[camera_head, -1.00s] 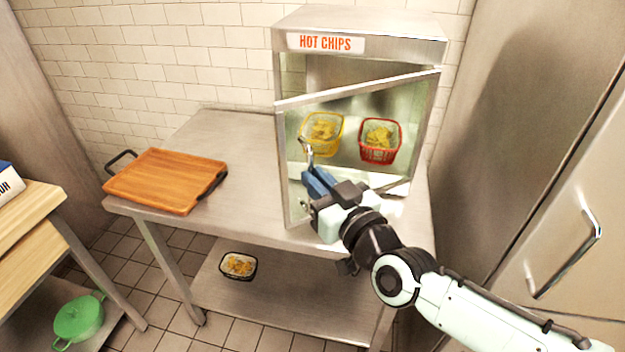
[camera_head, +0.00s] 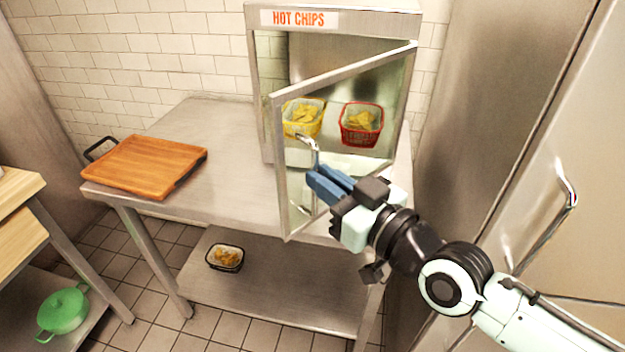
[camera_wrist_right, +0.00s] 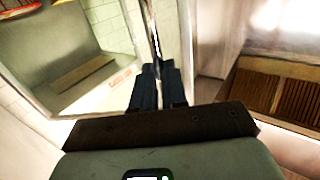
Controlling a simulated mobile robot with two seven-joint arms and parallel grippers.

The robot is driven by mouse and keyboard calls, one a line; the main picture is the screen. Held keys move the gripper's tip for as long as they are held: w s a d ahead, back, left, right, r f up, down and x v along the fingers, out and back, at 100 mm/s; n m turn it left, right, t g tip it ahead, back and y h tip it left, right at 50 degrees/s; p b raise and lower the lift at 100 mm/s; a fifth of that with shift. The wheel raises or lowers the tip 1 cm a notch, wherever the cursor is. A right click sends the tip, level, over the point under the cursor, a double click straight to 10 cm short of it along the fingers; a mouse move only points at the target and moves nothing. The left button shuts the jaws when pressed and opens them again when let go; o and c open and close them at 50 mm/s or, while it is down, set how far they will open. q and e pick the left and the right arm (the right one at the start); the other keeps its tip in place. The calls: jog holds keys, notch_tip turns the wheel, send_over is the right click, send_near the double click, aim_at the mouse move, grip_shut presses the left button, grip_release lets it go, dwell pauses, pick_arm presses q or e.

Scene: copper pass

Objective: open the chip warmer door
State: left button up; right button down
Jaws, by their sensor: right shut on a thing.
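The chip warmer (camera_head: 335,22) is a metal cabinet labelled "HOT CHIPS" on the steel table. Its glass door (camera_head: 279,165) stands ajar, hinged at the right, with its left edge swung out toward me. The door's curved metal handle (camera_head: 308,143) is near that free edge. My right gripper (camera_head: 318,178) is shut on the handle. In the right wrist view the blue fingers (camera_wrist_right: 158,88) meet the handle bar (camera_wrist_right: 153,38); the exact contact is hard to see. My left gripper is not in view.
A yellow basket (camera_head: 303,118) and a red basket (camera_head: 361,124) of chips sit inside the warmer. A wooden board (camera_head: 148,165) lies on the table's left. A tall steel cabinet (camera_head: 540,120) stands close at the right.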

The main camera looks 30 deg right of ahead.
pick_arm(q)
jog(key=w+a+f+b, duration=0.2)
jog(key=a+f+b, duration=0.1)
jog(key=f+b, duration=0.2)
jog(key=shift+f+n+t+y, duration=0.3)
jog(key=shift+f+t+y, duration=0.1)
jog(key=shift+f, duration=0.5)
pick_arm(e)
jog(key=s+d+y, duration=0.1)
jog(key=s+d, duration=1)
jog(key=shift+r+n, duration=0.2)
jog(key=shift+n, duration=0.1)
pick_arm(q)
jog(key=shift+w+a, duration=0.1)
pick_arm(e)
jog(key=c, duration=1.3)
grip_release()
jog(key=shift+c, duration=0.2)
jog(key=shift+o, duration=0.9)
jog(key=shift+w+d+f, duration=0.15)
jog(key=shift+w+d, duration=0.05)
jog(key=shift+w, duration=0.2)
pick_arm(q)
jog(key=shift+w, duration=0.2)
pick_arm(e)
jog(key=shift+a, duration=0.1)
jog(key=shift+s, duration=0.15)
